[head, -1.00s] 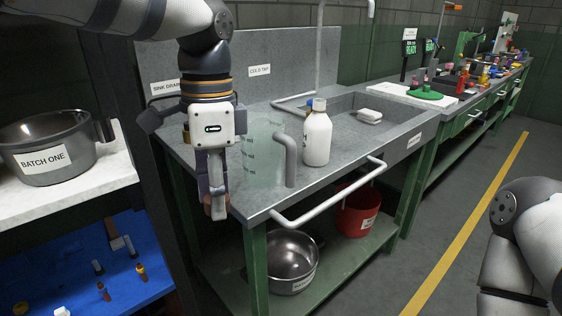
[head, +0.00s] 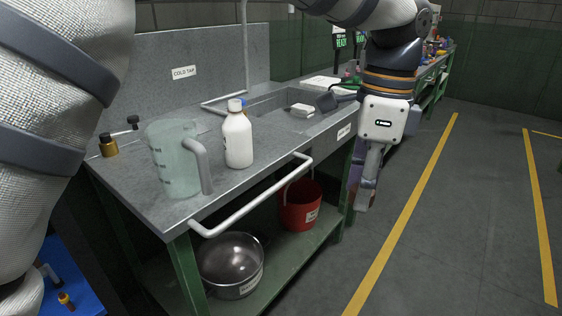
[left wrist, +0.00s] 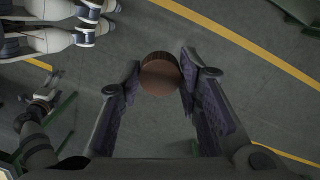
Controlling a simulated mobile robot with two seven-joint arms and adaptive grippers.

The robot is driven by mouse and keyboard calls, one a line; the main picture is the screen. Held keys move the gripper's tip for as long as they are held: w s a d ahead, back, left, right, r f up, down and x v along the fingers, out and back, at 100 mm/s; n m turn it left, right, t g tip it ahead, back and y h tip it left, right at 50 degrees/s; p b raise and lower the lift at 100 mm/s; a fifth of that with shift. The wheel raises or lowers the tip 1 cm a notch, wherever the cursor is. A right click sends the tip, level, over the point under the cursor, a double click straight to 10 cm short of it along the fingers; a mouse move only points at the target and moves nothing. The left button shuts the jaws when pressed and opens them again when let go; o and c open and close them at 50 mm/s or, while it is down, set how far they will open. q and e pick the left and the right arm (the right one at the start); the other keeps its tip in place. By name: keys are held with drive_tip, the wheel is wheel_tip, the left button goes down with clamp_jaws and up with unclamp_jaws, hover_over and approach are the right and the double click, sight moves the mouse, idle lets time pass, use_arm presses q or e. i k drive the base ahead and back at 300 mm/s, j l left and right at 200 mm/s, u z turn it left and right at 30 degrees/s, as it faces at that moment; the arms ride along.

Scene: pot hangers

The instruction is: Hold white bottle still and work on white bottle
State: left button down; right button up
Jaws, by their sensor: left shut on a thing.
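The white bottle (head: 238,138) stands upright on the grey sink bench in the head view, right of a clear measuring jug (head: 173,160). That piece is hard to make out in the head view.
The bench has a white front rail (head: 250,197). A sink basin with a white block (head: 302,110) lies behind the bottle. A steel bowl (head: 232,268) and red bucket (head: 300,207) sit below. Floor at right is clear.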

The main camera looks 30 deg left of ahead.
sight(237, 130)
drive_tip(key=i+z, duration=0.1)
drive_tip(key=z, duration=2.15)
drive_tip(key=i+j+z, duration=0.1)
drive_tip(key=z, duration=0.3)
drive_tip(key=j+z, duration=0.15)
drive_tip(key=z, duration=0.25)
drive_tip(key=i+j+z, duration=0.1)
drive_tip(key=z, duration=0.35)
drive_tip(key=i+j+u, duration=0.1)
drive_tip(key=j+u, duration=0.3)
drive_tip(key=j, duration=0.75)
drive_tip(key=j+u, duration=0.9)
drive_tip(key=u, duration=0.2)
drive_tip(key=j+u, duration=0.15)
drive_tip(key=u, duration=0.25)
drive_tip(key=j+u, duration=0.15)
drive_tip(key=u, duration=0.2)
drive_tip(key=j+u, duration=0.15)
drive_tip(key=u, duration=0.25)
drive_tip(key=i+j+u, duration=0.1)
drive_tip(key=u, duration=0.75)
drive_tip(key=j+u, duration=0.15)
drive_tip(key=u, duration=1.2)
drive_tip(key=i+j+u, duration=0.1)
drive_tip(key=u, duration=0.8)
drive_tip(key=i+u, duration=0.1)
drive_tip(key=u, duration=0.8)
